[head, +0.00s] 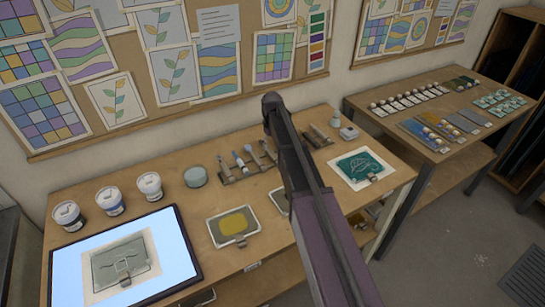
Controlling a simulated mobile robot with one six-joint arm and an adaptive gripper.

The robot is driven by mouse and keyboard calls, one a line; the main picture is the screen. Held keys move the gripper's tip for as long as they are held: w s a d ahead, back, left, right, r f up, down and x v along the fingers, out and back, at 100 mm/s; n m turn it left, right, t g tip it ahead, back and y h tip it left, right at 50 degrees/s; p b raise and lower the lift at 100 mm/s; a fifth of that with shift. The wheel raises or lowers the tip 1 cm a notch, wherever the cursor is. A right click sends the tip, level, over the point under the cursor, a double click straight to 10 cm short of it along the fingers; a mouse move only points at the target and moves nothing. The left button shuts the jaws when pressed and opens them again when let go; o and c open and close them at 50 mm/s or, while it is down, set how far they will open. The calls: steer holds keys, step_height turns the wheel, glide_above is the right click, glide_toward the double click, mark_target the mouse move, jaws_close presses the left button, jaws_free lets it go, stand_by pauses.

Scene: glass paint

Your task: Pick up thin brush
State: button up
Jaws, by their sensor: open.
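Several brushes lie on a dark brush rest (235,177) at the back middle of the table. A brush with a pale part (240,161) is among them, left of my arm. More slim tools lie on the rest just right of my arm. They are too small for me to tell which is the thin brush. My dark arm crosses the rest and hides part of it. I cannot make out my gripper; only arm links and a rounded dark joint show.
White lidded jars (149,186) and a round pale-green container (195,177) stand left of the rest. A lit panel (175,246) fills the front left. A yellow paint tray (233,225) lies in front, and a green sheet (362,168) lies to the right. A second table (411,149) stands farther right.

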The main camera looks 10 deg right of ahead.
mark_target(272, 153)
steer(key=shift+f+b, duration=2.25)
steer(key=shift+f, duration=0.2)
jaws_close()
